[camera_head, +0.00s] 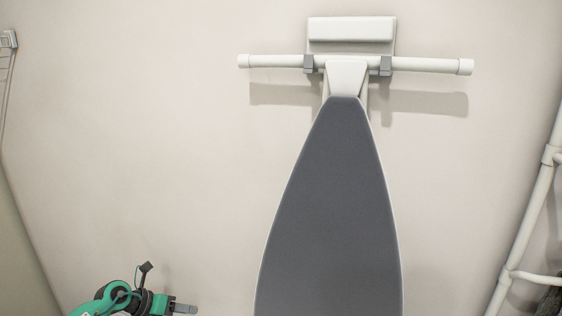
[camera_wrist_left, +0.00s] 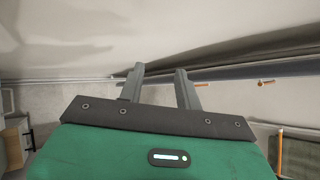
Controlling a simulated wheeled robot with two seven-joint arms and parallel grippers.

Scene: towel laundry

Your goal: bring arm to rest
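My left gripper (camera_head: 185,308) is low at the left in the head view, in front of the pale wall, with part of my green and black arm behind it. In the left wrist view its two grey fingers (camera_wrist_left: 160,73) stand apart with nothing between them. It touches nothing that I can see. My right arm and right gripper are in neither view.
A grey ironing board (camera_head: 335,200) hangs on the wall from a white bracket (camera_head: 350,35), right of my left gripper. A white pipe rack (camera_head: 533,205) stands at the right edge. A wire rack (camera_head: 8,60) shows at upper left. Wall between is clear.

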